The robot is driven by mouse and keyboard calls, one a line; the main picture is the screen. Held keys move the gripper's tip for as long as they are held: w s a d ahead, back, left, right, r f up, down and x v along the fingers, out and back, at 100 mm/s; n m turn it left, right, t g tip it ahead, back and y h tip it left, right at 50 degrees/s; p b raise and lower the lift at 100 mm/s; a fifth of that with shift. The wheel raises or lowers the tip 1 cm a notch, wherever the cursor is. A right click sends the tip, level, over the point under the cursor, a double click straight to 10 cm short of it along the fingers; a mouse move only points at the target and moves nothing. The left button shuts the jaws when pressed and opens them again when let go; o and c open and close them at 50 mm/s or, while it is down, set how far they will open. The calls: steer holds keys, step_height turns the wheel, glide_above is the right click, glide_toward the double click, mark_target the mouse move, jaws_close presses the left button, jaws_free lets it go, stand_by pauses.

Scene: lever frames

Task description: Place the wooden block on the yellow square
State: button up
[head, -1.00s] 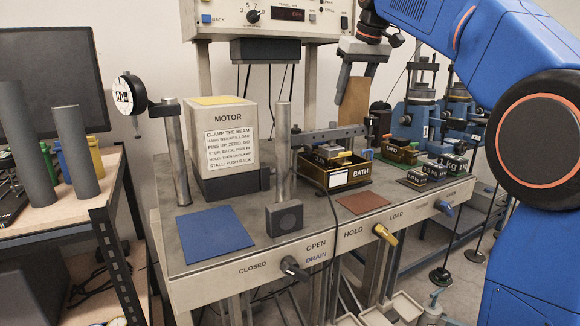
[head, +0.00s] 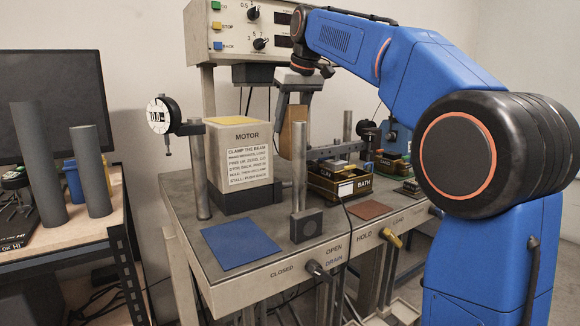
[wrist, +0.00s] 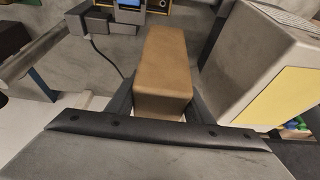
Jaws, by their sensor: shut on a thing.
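The wooden block (head: 291,127) is upright in my gripper (head: 294,103), held in the air just right of the motor box. In the wrist view the block (wrist: 164,75) sits between the two dark fingers of my gripper (wrist: 163,103), which are shut on it. The yellow square (head: 229,119) is on top of the white motor box, seen at a shallow angle in the head view. In the wrist view the yellow square (wrist: 282,107) shows to the right of the block, apart from it.
A metal post (head: 299,155) stands in front of the block. A dial gauge (head: 160,115) on a post is left of the motor box (head: 238,160). The control panel (head: 255,28) is above and behind. A blue square (head: 241,245) lies clear on the bench; a bath box (head: 340,180) is to the right.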

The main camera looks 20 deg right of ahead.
mark_target(290, 150)
steer(key=shift+f, duration=4.15)
steer(key=shift+f, duration=0.1)
steer(key=o, duration=1.3)
